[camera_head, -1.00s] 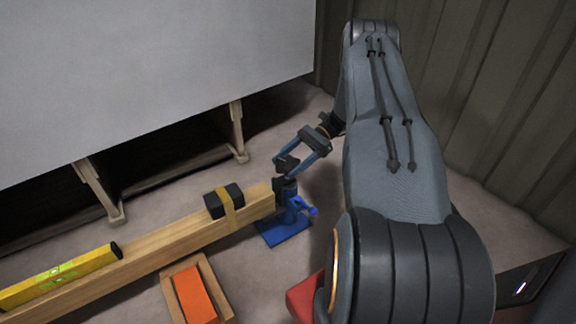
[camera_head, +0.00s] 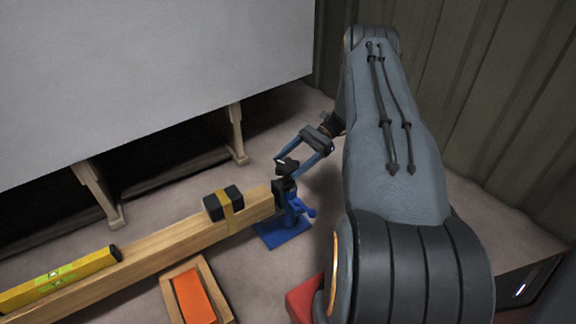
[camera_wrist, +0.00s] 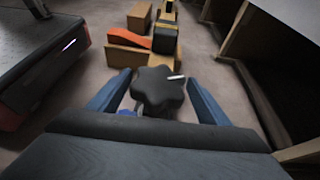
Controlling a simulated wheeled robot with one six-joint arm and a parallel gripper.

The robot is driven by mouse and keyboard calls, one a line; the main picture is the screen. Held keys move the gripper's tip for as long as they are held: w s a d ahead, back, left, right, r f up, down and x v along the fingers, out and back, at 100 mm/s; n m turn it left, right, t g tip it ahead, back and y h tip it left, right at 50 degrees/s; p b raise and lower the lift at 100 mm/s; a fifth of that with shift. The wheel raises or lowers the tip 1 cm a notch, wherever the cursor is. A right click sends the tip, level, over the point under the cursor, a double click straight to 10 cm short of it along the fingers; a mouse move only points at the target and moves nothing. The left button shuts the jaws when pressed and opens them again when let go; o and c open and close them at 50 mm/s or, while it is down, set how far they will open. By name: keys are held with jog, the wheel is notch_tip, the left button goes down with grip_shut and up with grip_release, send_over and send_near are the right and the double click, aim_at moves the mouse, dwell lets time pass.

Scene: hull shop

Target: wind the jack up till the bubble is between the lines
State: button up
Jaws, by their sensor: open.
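The blue jack (camera_head: 284,232) stands on the floor under the right end of the wooden beam (camera_head: 165,250). Its black lobed knob (camera_head: 287,165) is on top and also shows in the wrist view (camera_wrist: 158,90). My gripper (camera_head: 298,163) is open, its blue fingers on either side of the knob with gaps visible in the wrist view (camera_wrist: 158,92). A yellow spirit level (camera_head: 75,276) lies along the beam at the left. Its greenish vial (camera_head: 55,276) shows, but the bubble is too small to place against the lines.
A black block (camera_head: 222,203) is strapped to the beam near the jack. An orange wedge (camera_head: 194,298) lies in a wooden cradle (camera_head: 171,291) in front. A large grey panel (camera_head: 150,70) on wooden legs stands behind. A red block (camera_head: 305,298) is beside my arm.

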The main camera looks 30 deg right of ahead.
jog(key=v, duration=0.6)
jog(key=shift+d+p, duration=0.25)
jog(key=shift+p, duration=0.15)
